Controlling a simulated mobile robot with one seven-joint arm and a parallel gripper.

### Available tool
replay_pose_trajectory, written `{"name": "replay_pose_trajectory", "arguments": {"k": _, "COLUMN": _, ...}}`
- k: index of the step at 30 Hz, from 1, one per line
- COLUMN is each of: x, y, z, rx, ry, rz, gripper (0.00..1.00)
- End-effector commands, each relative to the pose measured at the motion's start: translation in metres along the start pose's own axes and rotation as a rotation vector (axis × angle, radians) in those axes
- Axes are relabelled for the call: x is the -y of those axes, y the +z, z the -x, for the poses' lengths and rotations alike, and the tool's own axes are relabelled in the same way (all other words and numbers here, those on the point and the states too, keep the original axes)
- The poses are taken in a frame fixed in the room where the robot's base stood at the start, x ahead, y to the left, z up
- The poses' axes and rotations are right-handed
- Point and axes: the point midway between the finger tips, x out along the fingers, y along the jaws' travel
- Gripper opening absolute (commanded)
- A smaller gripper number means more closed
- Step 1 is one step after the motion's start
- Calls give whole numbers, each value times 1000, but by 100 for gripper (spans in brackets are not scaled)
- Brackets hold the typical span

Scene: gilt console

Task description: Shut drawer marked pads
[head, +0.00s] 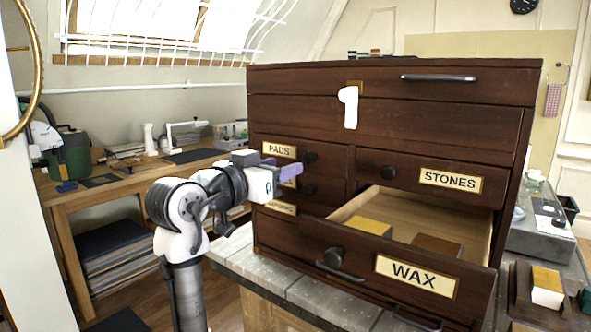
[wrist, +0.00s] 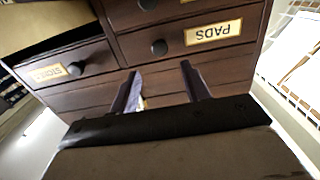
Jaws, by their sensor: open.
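The drawer marked PADS (head: 279,150) is at the top of the left column of a dark wood cabinet. Its front looks flush or nearly so; I cannot tell whether a small gap remains. It has a dark round knob (head: 310,158). In the wrist view, which is upside down, the PADS drawer (wrist: 190,35) appears with its label and knob, beyond my fingertips. My gripper (head: 290,171) is open and empty, just in front of the left column, covering part of the label below PADS. In the wrist view the two fingers (wrist: 161,72) are apart and point at the cabinet.
The WAX drawer (head: 345,259) is pulled out at the lower right, with a yellow block (head: 368,226) and a brown block (head: 437,245) inside. The STONES drawer (head: 412,175) above it looks shut. A wooden desk (head: 130,182) stands at left.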

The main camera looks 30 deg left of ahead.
Motion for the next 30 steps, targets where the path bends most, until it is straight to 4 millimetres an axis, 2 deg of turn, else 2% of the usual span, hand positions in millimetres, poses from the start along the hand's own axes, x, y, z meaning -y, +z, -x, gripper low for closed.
{"name": "replay_pose_trajectory", "arguments": {"k": 3, "x": 0, "y": 2, "z": 25, "rx": -2, "ry": -1, "rz": 0, "gripper": 47}}
{"name": "replay_pose_trajectory", "arguments": {"k": 10, "x": 0, "y": 0, "z": 52, "rx": 0, "ry": -1, "rz": 0, "gripper": 47}}
{"name": "replay_pose_trajectory", "arguments": {"k": 30, "x": 0, "y": 0, "z": 56, "rx": 0, "ry": 0, "rz": 1, "gripper": 47}}
